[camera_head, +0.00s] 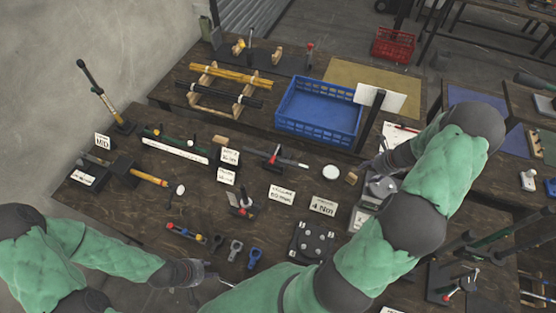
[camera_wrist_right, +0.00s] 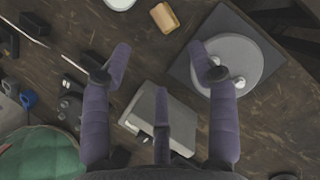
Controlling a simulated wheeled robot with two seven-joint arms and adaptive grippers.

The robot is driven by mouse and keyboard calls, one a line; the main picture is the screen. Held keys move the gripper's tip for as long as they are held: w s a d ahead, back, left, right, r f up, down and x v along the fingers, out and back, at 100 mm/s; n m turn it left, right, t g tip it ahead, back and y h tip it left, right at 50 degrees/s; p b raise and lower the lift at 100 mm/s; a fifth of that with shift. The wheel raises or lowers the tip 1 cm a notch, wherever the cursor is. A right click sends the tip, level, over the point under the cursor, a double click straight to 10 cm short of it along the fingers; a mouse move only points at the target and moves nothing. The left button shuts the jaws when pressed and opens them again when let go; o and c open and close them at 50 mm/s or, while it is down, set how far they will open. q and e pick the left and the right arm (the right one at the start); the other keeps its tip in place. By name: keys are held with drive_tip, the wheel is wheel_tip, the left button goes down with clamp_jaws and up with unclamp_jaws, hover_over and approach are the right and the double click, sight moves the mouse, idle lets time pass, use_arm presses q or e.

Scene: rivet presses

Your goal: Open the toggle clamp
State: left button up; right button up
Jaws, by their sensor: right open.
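A similar red-tipped lever device (camera_head: 456,288) stands at the lower right; I cannot tell which one is meant. My left gripper (camera_head: 199,278) is low at the front left, apart from both; its jaw opening is unclear. My right gripper (camera_head: 371,165) is over the right part of the table. In the right wrist view its fingers (camera_wrist_right: 160,64) are spread and empty, above a grey box (camera_wrist_right: 160,115) and a round metal plate (camera_wrist_right: 236,64) on a dark base.
A blue crate (camera_head: 318,112) stands at the back. A black plate with knobs (camera_head: 314,243), small coloured clevis parts (camera_head: 235,250) and label cards (camera_head: 281,195) lie mid-table. A hammer (camera_head: 150,177) lies at the left. My right arm crosses the front right.

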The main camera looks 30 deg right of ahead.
drive_tip(key=shift+c, duration=1.2)
drive_tip(key=shift+n+t+y, duration=0.3)
drive_tip(key=shift+n+y, duration=0.1)
drive_tip(key=shift+y, duration=0.1)
drive_tip(key=w+a, duration=0.2)
drive_tip(key=a, duration=0.1)
drive_tip(key=shift+w+f, duration=0.4)
clamp_jaws()
drive_tip(key=n+t+y+p, duration=0.2)
drive_tip(key=n+t+y, duration=0.1)
drive_tip(key=n+y, duration=0.15)
approach(275, 154)
drive_tip(key=s+a+f, duration=0.2)
drive_tip(key=s, duration=0.2)
use_arm(q)
drive_tip(key=v, duration=0.2)
drive_tip(key=shift+a+r, duration=0.15)
drive_tip(key=shift+a, duration=0.2)
use_arm(e)
drive_tip(key=x, duration=0.9)
drive_tip(key=shift+w+a+f, duration=0.1)
drive_tip(key=shift+w+f, duration=0.05)
drive_tip(key=shift+f, duration=0.15)
drive_tip(key=shift+r, duration=0.1)
